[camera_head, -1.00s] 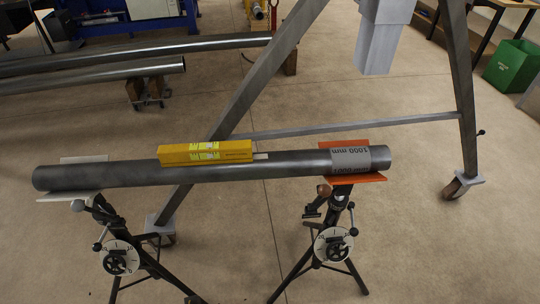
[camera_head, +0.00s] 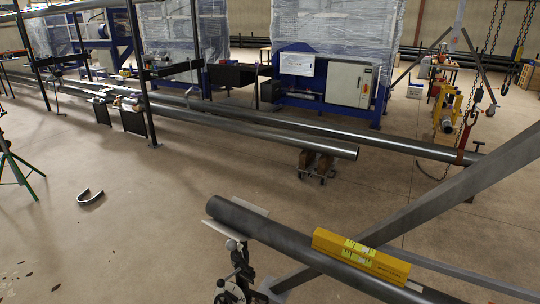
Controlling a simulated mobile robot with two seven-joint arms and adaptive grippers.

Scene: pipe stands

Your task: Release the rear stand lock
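The stand's legs and lock state cannot be made out. The orange-headed stand is out of view. Neither of my grippers is in view.
A grey diagonal frame leg (camera_head: 440,205) crosses over the pipe at the right. Long pipes (camera_head: 270,135) lie across the middle on low supports. A grey hook-shaped piece (camera_head: 90,197) lies on the floor at left. The open floor at left is mostly clear.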

